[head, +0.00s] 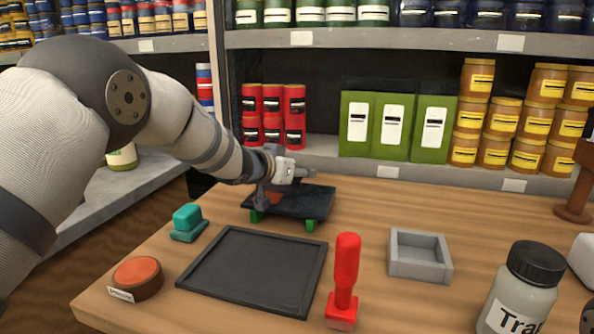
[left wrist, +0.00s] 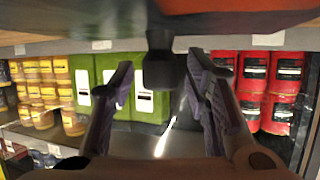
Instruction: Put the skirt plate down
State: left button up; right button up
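A dark plate on green feet (head: 318,207) stands on the table; I cannot tell for sure whether it is the skirt plate. It has a reddish patch on top. My left gripper (head: 300,173) is just above the plate's far side, pointing toward the shelf, and partly hides it. In the left wrist view the two fingers (left wrist: 158,72) are spread. A dark block (left wrist: 160,62) shows between them, with visible gaps on both sides. A dark and reddish surface (left wrist: 230,12) fills the top of that view.
A flat black tray (head: 255,270) lies empty in front. Around it are a teal block (head: 187,220), a round orange-topped button (head: 138,278), a red-handled tool (head: 345,280), a grey open box (head: 420,256) and a white jar (head: 520,290). Stocked shelves (head: 400,170) stand behind.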

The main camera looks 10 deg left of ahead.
aim_at(288, 193)
pick_arm(q)
jog(key=s+r, duration=0.1)
jog(key=s, duration=0.1)
jog(key=s+a+r+p, duration=0.1)
jog(key=s+r, duration=0.1)
jog(key=shift+a+r, duration=0.1)
jog(key=v, duration=0.4)
jog(key=f+v, duration=0.1)
jog(key=v, duration=0.2)
jog(key=shift+s+a, duration=0.1)
jog(key=shift+s, duration=0.1)
pick_arm(e)
jog(key=shift+w+r+t, duration=0.5)
jog(key=shift+w+r, duration=0.5)
jog(key=shift+w, duration=0.1)
